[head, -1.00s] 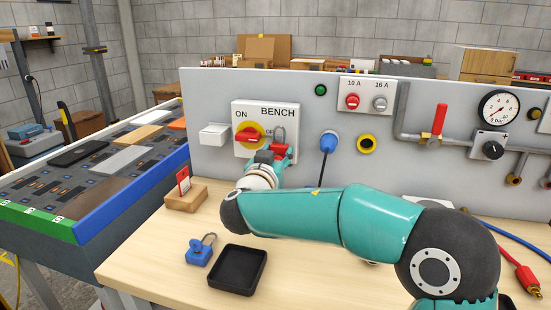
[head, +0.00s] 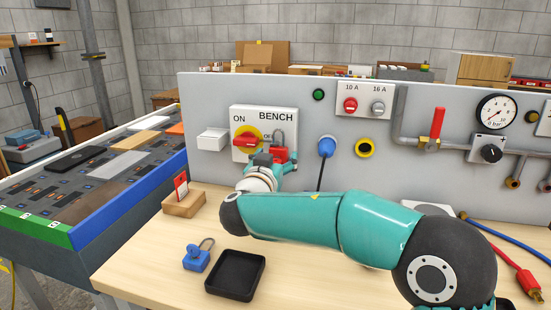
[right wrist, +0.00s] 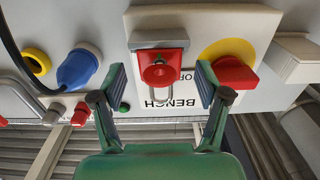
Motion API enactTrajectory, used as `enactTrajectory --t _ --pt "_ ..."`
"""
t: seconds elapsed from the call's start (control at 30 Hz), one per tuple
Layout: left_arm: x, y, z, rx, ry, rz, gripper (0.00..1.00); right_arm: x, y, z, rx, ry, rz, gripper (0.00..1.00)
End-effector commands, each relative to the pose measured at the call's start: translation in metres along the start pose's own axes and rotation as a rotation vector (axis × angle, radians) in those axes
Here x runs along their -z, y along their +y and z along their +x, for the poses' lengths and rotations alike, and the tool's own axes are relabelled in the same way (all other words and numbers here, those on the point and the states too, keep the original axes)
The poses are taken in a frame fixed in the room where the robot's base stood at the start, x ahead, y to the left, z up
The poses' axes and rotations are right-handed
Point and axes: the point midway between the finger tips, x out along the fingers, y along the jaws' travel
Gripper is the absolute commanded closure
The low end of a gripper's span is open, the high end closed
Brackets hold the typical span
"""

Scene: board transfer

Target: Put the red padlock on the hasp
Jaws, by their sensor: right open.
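The red padlock (head: 280,154) is at the front of the BENCH switch box (head: 240,117), right of the red switch handle (head: 245,141), with its grey shackle upward. In the right wrist view, which is upside down, the padlock (right wrist: 160,72) shows its body with the shackle (right wrist: 158,98) below. The hasp cannot be told apart from the shackle, so I cannot tell whether it is threaded. My right gripper (head: 270,159) is at the padlock. Its fingers (right wrist: 160,76) are open on either side, with gaps to the body. My left gripper is out of view.
A blue padlock (head: 196,261) and an empty black tray (head: 235,275) are on the bench front. A wooden block with a red tag (head: 184,203) stands left of my arm. A blue plug (head: 327,146) with its cable is right of the switch box.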

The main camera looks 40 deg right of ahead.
Motion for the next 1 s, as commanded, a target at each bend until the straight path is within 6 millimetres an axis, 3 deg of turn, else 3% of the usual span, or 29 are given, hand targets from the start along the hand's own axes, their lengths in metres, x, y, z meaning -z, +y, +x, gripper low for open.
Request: enactTrajectory --t 0.17,0.6,0.8,1.0 --pt "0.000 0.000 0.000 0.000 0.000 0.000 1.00 0.001 -0.001 -0.020 0.004 0.001 0.000 0.26" --pt "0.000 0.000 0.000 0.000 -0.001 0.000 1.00 -0.001 -0.001 -0.102 0.003 0.001 0.000 0.26" --pt "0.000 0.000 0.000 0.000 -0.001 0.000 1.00 -0.001 -0.001 -0.117 0.002 0.001 0.001 0.26" --pt "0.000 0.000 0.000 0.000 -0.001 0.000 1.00 -0.001 0.000 -0.118 0.000 0.000 0.001 0.26"
